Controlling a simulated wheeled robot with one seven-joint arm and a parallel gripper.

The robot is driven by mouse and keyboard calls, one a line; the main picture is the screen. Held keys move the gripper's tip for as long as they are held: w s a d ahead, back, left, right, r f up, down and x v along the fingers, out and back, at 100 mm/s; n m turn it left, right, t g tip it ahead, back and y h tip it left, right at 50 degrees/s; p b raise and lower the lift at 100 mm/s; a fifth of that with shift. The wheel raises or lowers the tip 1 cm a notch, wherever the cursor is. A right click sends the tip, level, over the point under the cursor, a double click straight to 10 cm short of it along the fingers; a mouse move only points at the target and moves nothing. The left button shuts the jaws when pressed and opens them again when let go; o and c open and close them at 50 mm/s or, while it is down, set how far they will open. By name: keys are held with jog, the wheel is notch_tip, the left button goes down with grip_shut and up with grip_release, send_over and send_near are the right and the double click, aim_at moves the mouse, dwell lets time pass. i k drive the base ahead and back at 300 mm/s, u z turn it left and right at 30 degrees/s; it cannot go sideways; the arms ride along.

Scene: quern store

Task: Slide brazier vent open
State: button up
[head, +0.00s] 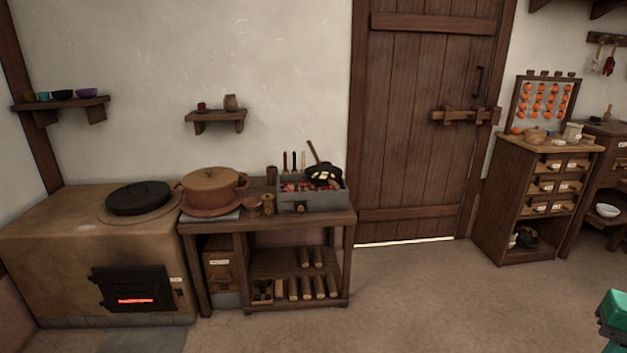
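The brazier (328,200) is a grey rectangular box of glowing coals on the right part of a wooden worktable. A small dark piece with a knob (299,207) sits low on its front face and looks like the vent slide; how far it is open is too small to tell. A dark pan (324,174) with pale pieces in it and a long wooden handle rests over the right end of the coals. My gripper's fingers are not in view; only a green and dark part that seems to be my arm shows at the lower right edge, far from the brazier.
The worktable (350,218) also bears a lidded clay pot (212,187) and small jars (268,205) left of the brazier. A clay stove (50,240) with a glowing firebox stands left. A barred door (420,130) is behind right. The floor (430,300) in front is clear.

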aim_at(300, 206)
jog(key=i, duration=2.55)
jog(key=u, duration=1.35)
